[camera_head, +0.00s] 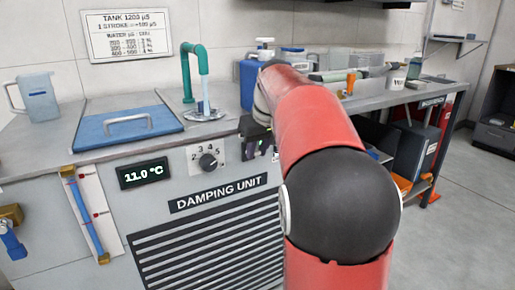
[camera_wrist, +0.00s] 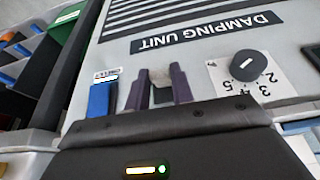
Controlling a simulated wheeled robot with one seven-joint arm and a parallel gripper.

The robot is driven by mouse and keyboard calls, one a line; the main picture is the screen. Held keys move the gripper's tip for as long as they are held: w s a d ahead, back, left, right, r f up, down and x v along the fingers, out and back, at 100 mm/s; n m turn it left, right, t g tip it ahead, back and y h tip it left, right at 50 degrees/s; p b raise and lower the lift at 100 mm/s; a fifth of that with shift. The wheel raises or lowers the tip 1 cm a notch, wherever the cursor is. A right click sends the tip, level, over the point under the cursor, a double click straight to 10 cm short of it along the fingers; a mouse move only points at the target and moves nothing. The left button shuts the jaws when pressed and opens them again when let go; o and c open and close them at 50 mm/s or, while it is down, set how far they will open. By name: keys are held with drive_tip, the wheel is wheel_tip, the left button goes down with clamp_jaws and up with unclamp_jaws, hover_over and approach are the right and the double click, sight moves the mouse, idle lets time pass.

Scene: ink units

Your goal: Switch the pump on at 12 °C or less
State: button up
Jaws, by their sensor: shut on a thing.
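The damping unit (camera_head: 215,193) stands in front of me. Its display (camera_head: 143,172) reads 11.0 °C. A black dial (camera_head: 208,160) with numbers around it sits right of the display, and shows in the wrist view (camera_wrist: 248,65). My gripper (camera_head: 262,148) is at the unit's upper front, right of the dial in the head view. In the wrist view its dark fingers (camera_wrist: 160,82) are shut on a small grey piece (camera_wrist: 160,76) at the unit's front; I cannot tell whether this is the pump switch. My red arm hides part of the unit's right side.
A green tap (camera_head: 194,65) runs water into a drain. A blue lid (camera_head: 127,127) lies left of it, and a jug (camera_head: 40,97) stands at far left. A side bench (camera_head: 400,98) carries several containers. A wall sign (camera_head: 126,35) hangs behind. Open floor lies right.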

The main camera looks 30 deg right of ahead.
drive_tip(key=r+p, duration=0.1)
drive_tip(key=p, duration=0.2)
drive_tip(key=shift+w+g, duration=0.15)
drive_tip(key=shift+g, duration=0.25)
drive_tip(key=shift+w+g+p, duration=0.1)
drive_tip(key=shift+g+p, duration=0.2)
drive_tip(key=shift+p, duration=0.45)
drive_tip(key=shift+f, duration=0.1)
drive_tip(key=o, duration=1)
